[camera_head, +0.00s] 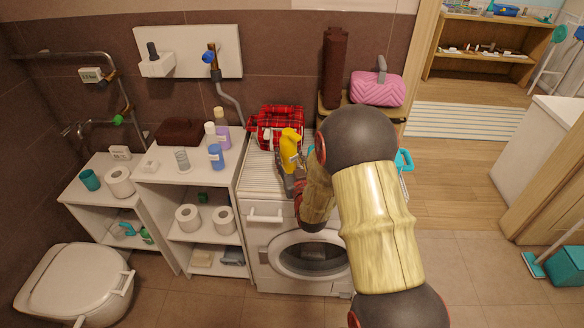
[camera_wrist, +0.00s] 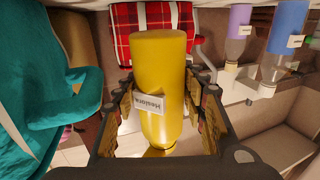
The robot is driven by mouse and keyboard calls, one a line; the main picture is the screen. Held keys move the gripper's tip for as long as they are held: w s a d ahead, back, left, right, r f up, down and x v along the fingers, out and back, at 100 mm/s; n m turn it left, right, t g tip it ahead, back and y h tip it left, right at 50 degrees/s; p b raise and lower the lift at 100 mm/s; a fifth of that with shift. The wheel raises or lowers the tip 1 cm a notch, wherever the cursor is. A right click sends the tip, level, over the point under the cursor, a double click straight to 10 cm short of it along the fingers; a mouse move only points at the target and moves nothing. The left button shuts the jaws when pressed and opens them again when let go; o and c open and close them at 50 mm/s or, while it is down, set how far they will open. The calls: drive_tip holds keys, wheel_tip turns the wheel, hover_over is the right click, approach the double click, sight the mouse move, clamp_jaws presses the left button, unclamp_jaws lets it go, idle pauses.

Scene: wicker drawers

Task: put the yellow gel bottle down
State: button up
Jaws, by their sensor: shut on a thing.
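The yellow gel bottle (camera_head: 290,147) is over the top of the white washing machine (camera_head: 264,179), near its front, in the head view. My gripper (camera_head: 291,182) is shut on it. In the wrist view the yellow bottle (camera_wrist: 158,70) stands between the two fingers of my gripper (camera_wrist: 160,115), its white label facing the camera. Part of the bottle's lower end is hidden by the gripper. I cannot tell whether the bottle touches the machine's top.
A red plaid cloth item (camera_head: 277,126) lies behind the bottle on the machine. A white shelf (camera_head: 176,173) at the left holds a blue bottle (camera_head: 216,156), a purple bottle (camera_head: 222,130) and a brown box (camera_head: 181,132). The machine's left top is bare.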

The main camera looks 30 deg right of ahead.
sight(290, 170)
drive_tip(key=shift+f+b, duration=0.55)
drive_tip(key=shift+f, duration=1.45)
drive_tip(key=shift+f, duration=0.2)
drive_tip(key=o, duration=1.3)
drive_tip(key=shift+r, duration=0.15)
